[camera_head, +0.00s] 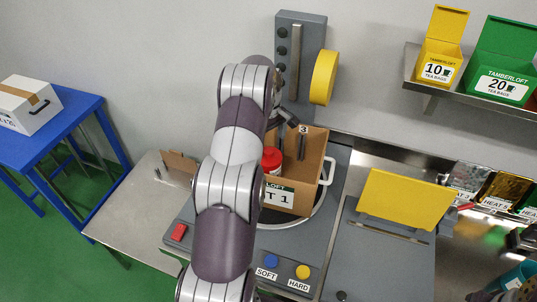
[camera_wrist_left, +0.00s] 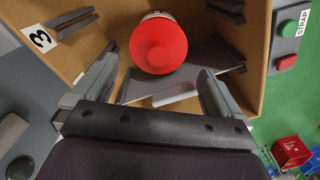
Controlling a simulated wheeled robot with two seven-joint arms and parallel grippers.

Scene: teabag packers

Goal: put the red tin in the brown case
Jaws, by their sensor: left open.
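The red tin (camera_head: 271,160) is inside the brown case (camera_head: 309,160), against the left part of its interior in the head view. In the left wrist view the tin's round red lid (camera_wrist_left: 158,45) faces the camera, with a strip of its white label showing. The cardboard walls of the case (camera_wrist_left: 262,50) surround it. My left gripper (camera_wrist_left: 157,85) is open, its two fingers inside the case mouth and apart from the tin. In the head view my left arm hides part of the case. Whether the tin rests on the case floor is hard to tell.
The case stands on a round plate of a grey machine with a yellow wheel (camera_head: 324,77). A yellow flap (camera_head: 405,199) stands to the right. A shelf (camera_head: 470,98) holds yellow and green tea boxes. A blue table (camera_head: 75,128) with a white box is at left.

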